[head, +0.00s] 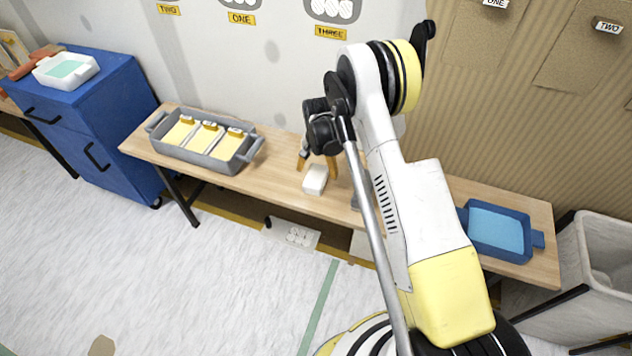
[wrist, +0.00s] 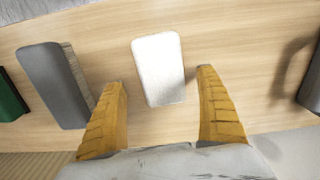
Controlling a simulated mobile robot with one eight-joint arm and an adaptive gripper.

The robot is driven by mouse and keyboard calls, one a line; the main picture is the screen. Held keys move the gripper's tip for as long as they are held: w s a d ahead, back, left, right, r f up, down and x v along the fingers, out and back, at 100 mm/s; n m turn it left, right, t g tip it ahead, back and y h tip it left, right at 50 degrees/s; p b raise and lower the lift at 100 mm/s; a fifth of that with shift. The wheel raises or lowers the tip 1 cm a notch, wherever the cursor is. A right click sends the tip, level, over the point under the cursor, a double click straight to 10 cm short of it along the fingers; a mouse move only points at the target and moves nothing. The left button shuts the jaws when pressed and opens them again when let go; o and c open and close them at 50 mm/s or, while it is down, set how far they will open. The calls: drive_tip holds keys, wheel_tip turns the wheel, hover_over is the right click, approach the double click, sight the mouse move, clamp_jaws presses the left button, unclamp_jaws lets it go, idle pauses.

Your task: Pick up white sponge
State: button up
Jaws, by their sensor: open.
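The white sponge (head: 315,179) is a small block lying on the wooden table, near its front edge in the head view. In the wrist view the sponge (wrist: 159,69) lies ahead of and partly between the two yellow fingers. My gripper (head: 318,164) is over the table just behind the sponge, partly hidden by my arm in the head view. In the wrist view my gripper (wrist: 160,90) is open and empty, with a finger apart from the sponge on each side.
A grey block (wrist: 53,84) lies left of the sponge in the wrist view, with a green thing (wrist: 10,98) beyond. On the table (head: 275,164) stand a grey tray (head: 163,146) at left and a blue tray (head: 530,240) at right. A blue cabinet (head: 110,130) stands far left.

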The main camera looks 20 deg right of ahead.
sight(316, 174)
wheel_tip(316, 174, down, 4)
drive_tip(key=shift+a+r+b, duration=0.1)
drive_tip(key=shift+a+b, duration=0.05)
drive_tip(key=shift+b, duration=0.65)
drive_tip(key=shift+r, duration=0.1)
drive_tip(key=c, duration=1.2)
drive_tip(key=shift+o, duration=0.2)
drive_tip(key=shift+r+p, duration=0.5)
drive_tip(key=shift+r, duration=0.1)
drive_tip(key=r+p, duration=0.1)
drive_tip(key=r, duration=0.1)
drive_tip(key=d+r+p, duration=0.1)
drive_tip(key=r, duration=0.1)
drive_tip(key=shift+s, duration=0.2)
drive_tip(key=s+d+r+p, duration=0.4)
drive_tip(key=s+d+r, duration=0.1)
drive_tip(key=d, duration=0.4)
drive_tip(key=shift+d+r, duration=0.15)
drive_tip(key=shift+r, duration=0.3)
drive_tip(key=o, duration=0.5)
drive_tip(key=c, duration=0.6)
